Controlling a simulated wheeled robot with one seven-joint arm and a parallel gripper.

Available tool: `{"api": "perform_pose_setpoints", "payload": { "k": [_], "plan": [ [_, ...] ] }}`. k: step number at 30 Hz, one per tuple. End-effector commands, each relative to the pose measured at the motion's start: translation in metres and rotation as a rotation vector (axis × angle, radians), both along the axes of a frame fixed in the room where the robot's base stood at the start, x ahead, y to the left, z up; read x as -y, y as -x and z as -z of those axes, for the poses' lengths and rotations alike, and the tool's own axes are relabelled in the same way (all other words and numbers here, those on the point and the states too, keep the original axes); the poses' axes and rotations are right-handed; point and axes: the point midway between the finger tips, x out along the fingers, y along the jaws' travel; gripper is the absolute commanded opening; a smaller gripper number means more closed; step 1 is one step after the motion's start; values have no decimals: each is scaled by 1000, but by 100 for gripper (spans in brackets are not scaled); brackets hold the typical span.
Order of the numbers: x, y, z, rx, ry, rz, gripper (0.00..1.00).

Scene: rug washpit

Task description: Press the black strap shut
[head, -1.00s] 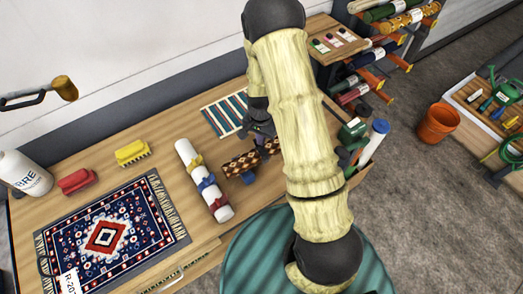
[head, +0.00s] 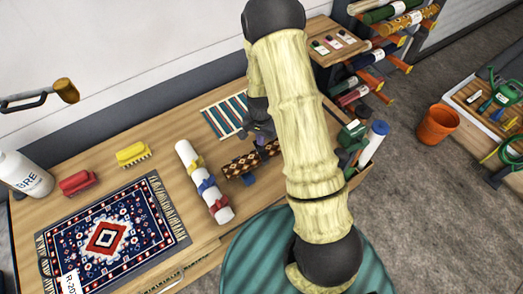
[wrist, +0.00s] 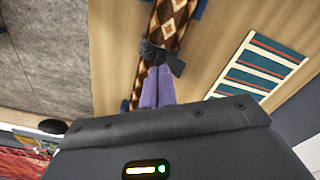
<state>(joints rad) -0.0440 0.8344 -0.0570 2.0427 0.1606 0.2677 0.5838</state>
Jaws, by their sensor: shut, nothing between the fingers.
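A brown, diamond-patterned rug roll (head: 239,167) lies on the wooden bench, partly behind my arm in the head view. It also shows in the wrist view (wrist: 172,22). The black strap (wrist: 157,53) wraps around the roll, and a dark tab (wrist: 176,67) sticks out to the right. My gripper (wrist: 157,72) is shut and empty, its purple fingers pointing at the strap. The fingertips are at or very near the strap; I cannot tell whether they touch. In the head view my gripper (head: 263,139) is over the roll, and the strap is mostly hidden.
A white roll (head: 188,158) with yellow, blue and red straps lies to the left. A striped mat (head: 224,115) lies behind. A patterned rug (head: 107,237), a yellow brush (head: 132,154) and a red brush (head: 77,183) lie further left. Green-topped containers (head: 352,135) stand right of my arm.

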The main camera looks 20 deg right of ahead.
Motion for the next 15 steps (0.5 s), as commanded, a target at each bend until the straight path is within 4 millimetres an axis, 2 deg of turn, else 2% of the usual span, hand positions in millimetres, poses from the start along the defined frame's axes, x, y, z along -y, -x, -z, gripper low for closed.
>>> {"api": "perform_pose_setpoints", "payload": {
  "k": [15],
  "plan": [
    [0, 0, -36, -1, -1, 0, 0]
  ]
}}
